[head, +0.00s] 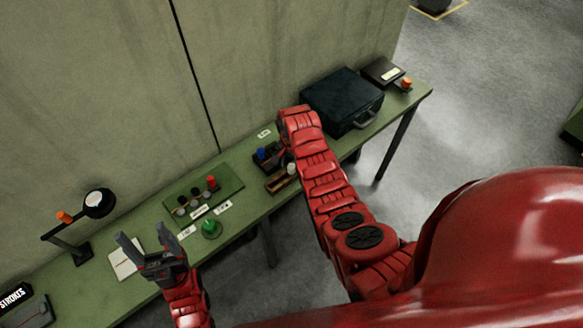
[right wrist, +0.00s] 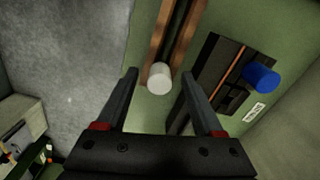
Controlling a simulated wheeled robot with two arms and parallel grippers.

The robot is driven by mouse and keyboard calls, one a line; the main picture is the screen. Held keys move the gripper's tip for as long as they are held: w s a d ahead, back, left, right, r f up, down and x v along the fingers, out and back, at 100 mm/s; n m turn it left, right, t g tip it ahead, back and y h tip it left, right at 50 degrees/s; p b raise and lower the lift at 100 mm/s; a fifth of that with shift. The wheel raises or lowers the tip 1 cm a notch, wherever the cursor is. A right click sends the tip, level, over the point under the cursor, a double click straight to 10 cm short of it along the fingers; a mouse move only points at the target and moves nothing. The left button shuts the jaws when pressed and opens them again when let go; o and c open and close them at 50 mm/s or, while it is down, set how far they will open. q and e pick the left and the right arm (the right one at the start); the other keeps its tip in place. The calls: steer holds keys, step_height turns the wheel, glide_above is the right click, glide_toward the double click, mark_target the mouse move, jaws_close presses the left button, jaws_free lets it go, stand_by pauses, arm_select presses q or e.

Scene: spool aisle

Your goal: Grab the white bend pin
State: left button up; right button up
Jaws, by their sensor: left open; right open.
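The white bend pin (right wrist: 160,77) shows its round pale top in the right wrist view, at the end of a wooden-railed tray (right wrist: 168,35). In the head view the pin (head: 292,168) is a small white spot beside my right arm. My right gripper (right wrist: 159,84) is open, with its fingertips on either side of the pin in the picture; I cannot tell their height above it, and no contact shows. In the head view this gripper is hidden by its own arm. My left gripper (head: 142,238) is open and empty over the left part of the bench.
A dark holder (right wrist: 218,68) with a blue pin (right wrist: 262,78) lies just right of the tray. A green board (head: 225,183) with several pins, a green knob (head: 211,228), a lamp (head: 98,203) and a dark case (head: 342,100) stand on the green bench (head: 245,212).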

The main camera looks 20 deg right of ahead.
jaws_close()
stand_by(0.6)
